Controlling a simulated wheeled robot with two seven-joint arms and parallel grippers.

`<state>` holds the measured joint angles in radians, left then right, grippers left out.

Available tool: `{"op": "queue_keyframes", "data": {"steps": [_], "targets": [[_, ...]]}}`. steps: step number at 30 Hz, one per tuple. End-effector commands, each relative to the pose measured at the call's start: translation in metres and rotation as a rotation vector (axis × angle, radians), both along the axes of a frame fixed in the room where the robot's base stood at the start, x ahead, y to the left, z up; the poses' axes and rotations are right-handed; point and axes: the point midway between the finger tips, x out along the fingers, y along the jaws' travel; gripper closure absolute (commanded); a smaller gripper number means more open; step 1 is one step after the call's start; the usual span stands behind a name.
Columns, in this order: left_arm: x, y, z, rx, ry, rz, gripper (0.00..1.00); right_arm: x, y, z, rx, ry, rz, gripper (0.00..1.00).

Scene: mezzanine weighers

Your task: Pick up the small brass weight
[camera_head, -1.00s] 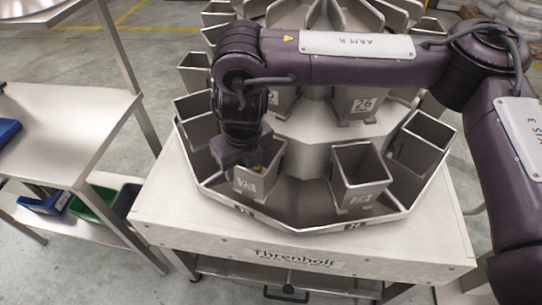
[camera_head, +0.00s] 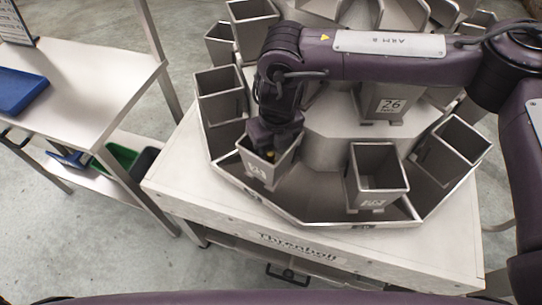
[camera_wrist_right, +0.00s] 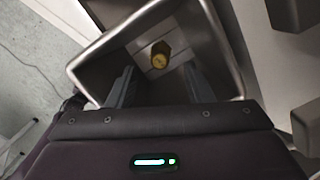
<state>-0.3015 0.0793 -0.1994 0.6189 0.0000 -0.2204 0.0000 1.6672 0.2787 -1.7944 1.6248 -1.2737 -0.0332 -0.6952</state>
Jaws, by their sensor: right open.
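The small brass weight (camera_wrist_right: 160,55) is a short gold cylinder inside a square grey metal bucket (camera_wrist_right: 88,66), near its far wall in the right wrist view. In the head view only a yellowish bit of the weight (camera_head: 270,154) shows in the front-left bucket (camera_head: 259,171) of the weigher. My right gripper (camera_wrist_right: 160,88) is open, its two dark fingers reaching into the bucket with the weight beyond and between them. No finger appears to touch it. In the head view my right gripper (camera_head: 274,140) points down into the bucket's mouth. My left gripper is not in view.
Other buckets stand close by, one to the right (camera_head: 378,180) and one behind on the left (camera_head: 221,95). A raised tier with a bucket marked 26 (camera_head: 390,103) stands behind. A metal table (camera_head: 95,70) with a blue tray (camera_head: 20,92) is at the left.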

Motion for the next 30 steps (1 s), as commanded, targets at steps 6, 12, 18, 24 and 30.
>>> {"op": "queue_keyframes", "data": {"steps": [6,12,18,24,30], "targets": [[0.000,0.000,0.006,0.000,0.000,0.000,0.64,0.003,0.002,-0.022,0.000,0.001,0.000,0.53],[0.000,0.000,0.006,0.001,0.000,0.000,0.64,0.004,0.002,-0.024,0.001,0.000,0.000,0.53],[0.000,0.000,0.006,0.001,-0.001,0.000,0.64,0.004,0.002,-0.024,0.001,0.000,0.000,0.76],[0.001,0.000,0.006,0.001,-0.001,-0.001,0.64,0.004,0.002,-0.024,0.001,0.000,0.000,1.00],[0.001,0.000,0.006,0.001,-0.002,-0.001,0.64,0.004,0.002,-0.024,0.001,0.000,0.000,1.00]]}}
